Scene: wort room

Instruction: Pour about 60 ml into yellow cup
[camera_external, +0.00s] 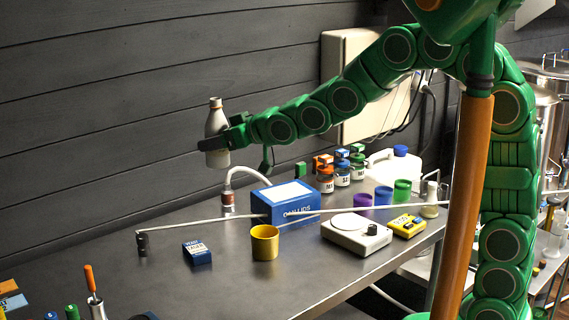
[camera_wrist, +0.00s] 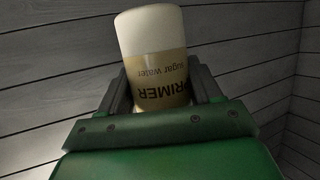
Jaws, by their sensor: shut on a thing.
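The yellow cup (camera_external: 265,243) stands upright on the steel bench, near its front edge. My gripper (camera_external: 222,143) is shut on a pale bottle (camera_external: 215,120) and holds it upright, high above the bench, up and to the left of the cup. In the wrist view my gripper (camera_wrist: 160,92) has a finger on each side of the bottle (camera_wrist: 152,45). Its label reads "PRIMER sugar water" and appears upside down there. The cup's inside is mostly hidden, so I cannot tell its contents.
A blue box (camera_external: 285,203) stands just behind the cup, and a small blue packet (camera_external: 197,253) lies to its left. A white scale (camera_external: 356,234), a purple cup (camera_external: 362,200) and small jars are to the right. A long thin rod (camera_external: 200,223) crosses the bench.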

